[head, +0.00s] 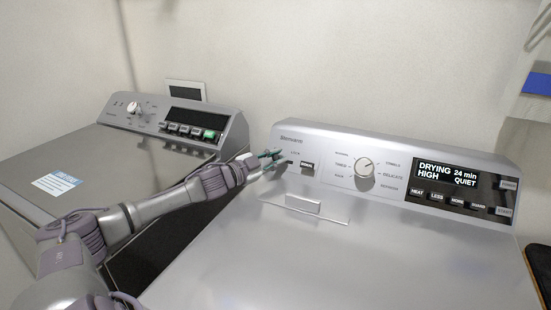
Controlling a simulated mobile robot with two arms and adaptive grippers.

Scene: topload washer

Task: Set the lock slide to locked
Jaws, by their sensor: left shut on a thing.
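The lock slide (289,162) is a small dark part under a "LOCK" label at the left end of the right-hand machine's grey control panel (330,143). My left gripper (275,157) reaches in from the left, with its fingertips at the slide. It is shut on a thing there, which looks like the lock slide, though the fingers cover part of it. Which position the slide is in cannot be told. My right gripper is not in view.
The same panel has a round dial (364,168), a lit display (447,175) and a row of dark buttons. A lid handle (303,203) is below. A second machine (165,120) with a white knob stands at left. A dark object is at the right edge.

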